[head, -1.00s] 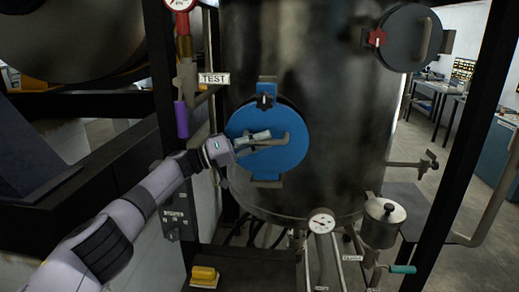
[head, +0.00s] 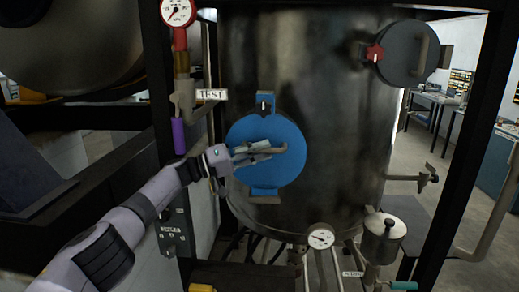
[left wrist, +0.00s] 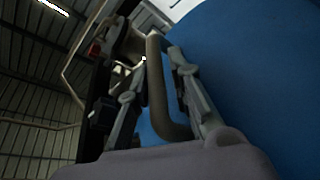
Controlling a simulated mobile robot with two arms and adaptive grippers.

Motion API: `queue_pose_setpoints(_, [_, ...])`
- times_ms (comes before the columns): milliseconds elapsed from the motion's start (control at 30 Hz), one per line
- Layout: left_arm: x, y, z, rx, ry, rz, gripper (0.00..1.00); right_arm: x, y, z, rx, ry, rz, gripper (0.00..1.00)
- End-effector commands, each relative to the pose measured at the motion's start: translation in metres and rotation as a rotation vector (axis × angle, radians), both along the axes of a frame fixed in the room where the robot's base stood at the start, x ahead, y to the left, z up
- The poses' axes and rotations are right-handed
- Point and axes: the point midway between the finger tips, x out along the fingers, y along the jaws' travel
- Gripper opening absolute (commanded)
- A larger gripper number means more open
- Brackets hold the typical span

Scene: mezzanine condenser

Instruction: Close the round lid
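A blue round lid (head: 272,133) sits on the front of a big metal tank (head: 310,70). It has a bar handle (head: 281,148) and a latch with a dark knob (head: 263,105) at its top. Whether the lid is fully seated cannot be told. My left gripper (head: 257,152) is in front of the lid, at the handle. In the left wrist view, the handle (left wrist: 157,85) runs between the two apart fingers of my left gripper (left wrist: 160,82), with the blue lid (left wrist: 250,70) close on the right. My right gripper is not in view.
A dark round lid (head: 408,52) with a red knob (head: 375,53) is at the tank's upper right. A pressure gauge (head: 178,12) and a purple-handled valve (head: 178,136) stand left of the tank. A lower gauge (head: 320,237) and a small metal pot (head: 383,240) are below.

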Motion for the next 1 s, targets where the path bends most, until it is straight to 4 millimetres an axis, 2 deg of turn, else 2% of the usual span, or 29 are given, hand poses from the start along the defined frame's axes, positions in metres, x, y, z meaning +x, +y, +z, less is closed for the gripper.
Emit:
queue_pose_setpoints(167, [0.000,0.000,0.001,0.000,-0.001,0.000,0.33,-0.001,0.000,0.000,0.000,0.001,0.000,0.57])
queue_pose_setpoints(567, [-0.001,0.004,0.000,0.000,-0.001,0.002,0.33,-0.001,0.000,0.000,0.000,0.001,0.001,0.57])
queue_pose_setpoints(767, [-0.009,0.030,-0.006,0.002,-0.002,0.005,0.33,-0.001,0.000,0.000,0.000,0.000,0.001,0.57])
queue_pose_setpoints(1000, [-0.026,0.078,-0.017,0.000,0.000,0.004,0.33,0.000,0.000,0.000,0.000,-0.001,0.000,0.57])
